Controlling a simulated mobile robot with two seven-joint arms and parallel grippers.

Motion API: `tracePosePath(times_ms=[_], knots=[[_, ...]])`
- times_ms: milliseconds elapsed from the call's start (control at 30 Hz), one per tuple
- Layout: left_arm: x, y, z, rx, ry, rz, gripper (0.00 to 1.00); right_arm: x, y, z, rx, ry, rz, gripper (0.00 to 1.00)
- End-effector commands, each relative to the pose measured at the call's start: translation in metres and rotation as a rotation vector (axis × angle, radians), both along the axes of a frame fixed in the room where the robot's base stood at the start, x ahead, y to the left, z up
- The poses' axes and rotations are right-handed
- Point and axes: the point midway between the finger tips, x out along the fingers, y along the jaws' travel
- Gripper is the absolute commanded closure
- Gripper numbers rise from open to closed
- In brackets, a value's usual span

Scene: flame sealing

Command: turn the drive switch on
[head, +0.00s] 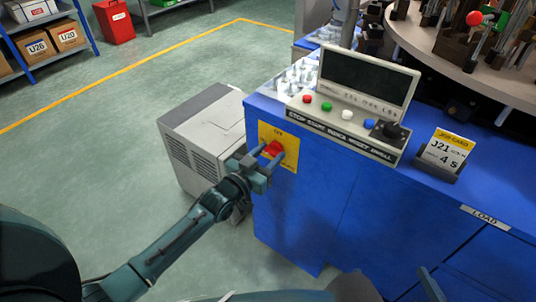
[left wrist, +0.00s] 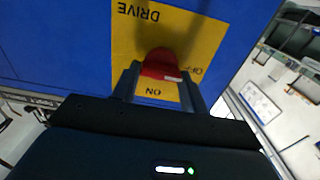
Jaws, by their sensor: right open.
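The drive switch is a red knob (head: 272,149) on a yellow plate (head: 291,161) on the blue cabinet's front. In the left wrist view the knob (left wrist: 160,64) sits between my left gripper's (left wrist: 161,75) fingertips, and its white mark is toward the OFF label. The ON label shows between the fingers. In the head view my left gripper (head: 258,168) is right at the plate. Its fingers are apart, one on each side of the knob; whether they press on it I cannot tell. Part of my right gripper (head: 431,285) shows at the bottom right, open, apart from the switch.
A control panel (head: 345,115) with coloured buttons and a black knob stands on the blue cabinet (head: 310,212). A job card (head: 446,152) stands to its right. A grey box unit (head: 205,130) stands left of the cabinet.

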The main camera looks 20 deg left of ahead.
Motion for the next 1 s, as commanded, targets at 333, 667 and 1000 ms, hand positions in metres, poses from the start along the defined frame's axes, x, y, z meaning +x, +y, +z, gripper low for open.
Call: tracePosePath(times_ms=[333,667,1000], knots=[[0.000,0.000,0.000,0.001,0.000,0.000,0.79,0.001,0.000,0.001,0.001,-0.003,0.000,0.00],[0.000,0.000,0.001,0.078,-0.027,0.000,0.79,0.000,-0.001,0.007,0.011,-0.007,-0.004,0.00],[-0.001,-0.002,0.001,0.334,-0.119,0.000,0.79,-0.004,-0.007,0.019,0.032,-0.006,-0.026,0.00]])
